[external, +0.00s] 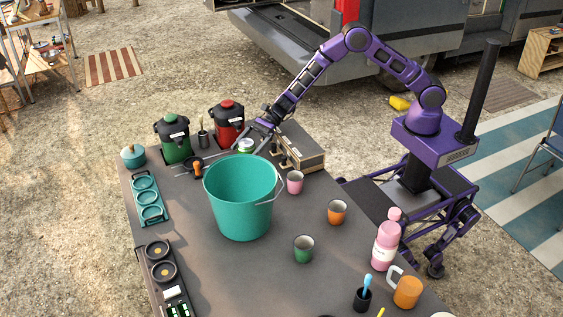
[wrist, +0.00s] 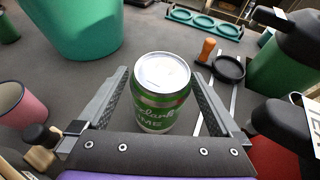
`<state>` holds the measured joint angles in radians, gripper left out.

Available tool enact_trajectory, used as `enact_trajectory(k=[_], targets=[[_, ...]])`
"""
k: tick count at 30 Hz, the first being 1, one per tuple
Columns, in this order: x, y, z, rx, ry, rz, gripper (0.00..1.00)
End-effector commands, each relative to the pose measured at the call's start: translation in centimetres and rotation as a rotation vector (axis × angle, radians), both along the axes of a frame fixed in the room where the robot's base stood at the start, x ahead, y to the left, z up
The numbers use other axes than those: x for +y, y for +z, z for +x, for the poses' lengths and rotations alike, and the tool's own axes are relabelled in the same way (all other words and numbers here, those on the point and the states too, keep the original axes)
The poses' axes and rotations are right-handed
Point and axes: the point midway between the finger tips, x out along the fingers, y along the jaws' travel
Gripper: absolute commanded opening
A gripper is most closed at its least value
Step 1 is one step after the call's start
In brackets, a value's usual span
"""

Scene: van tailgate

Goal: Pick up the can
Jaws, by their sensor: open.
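A green and white can with a silver top (wrist: 163,95) stands upright on the dark table in the wrist view. My gripper (wrist: 165,95) is open, with one finger on each side of the can. I cannot tell whether either finger touches it. In the external view the can (external: 245,145) shows behind the teal bucket, its lower part hidden by the bucket's rim. My gripper (external: 252,138) is at the can there, reaching in from the upper right.
The teal bucket (external: 240,205) stands close in front of the can. Green (external: 174,142) and red (external: 228,125) dispensers stand behind. A wooden box (external: 298,150) and pink cup (external: 295,182) are to the right. The table's middle right has free room around an orange cup (external: 337,212).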

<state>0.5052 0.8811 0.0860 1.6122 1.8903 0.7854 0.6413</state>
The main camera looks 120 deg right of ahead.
Motion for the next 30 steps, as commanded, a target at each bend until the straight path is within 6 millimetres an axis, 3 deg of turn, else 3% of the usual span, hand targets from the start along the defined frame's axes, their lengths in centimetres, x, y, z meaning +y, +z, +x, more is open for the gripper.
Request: enact_trajectory(k=[7,24,30], targets=[[0.04,-0.04,0.18,0.000,-0.001,0.000,1.00],[0.05,-0.03,0.14,0.000,0.000,0.000,0.00],[0.05,0.15,0.20,-0.003,0.000,0.000,0.00]])
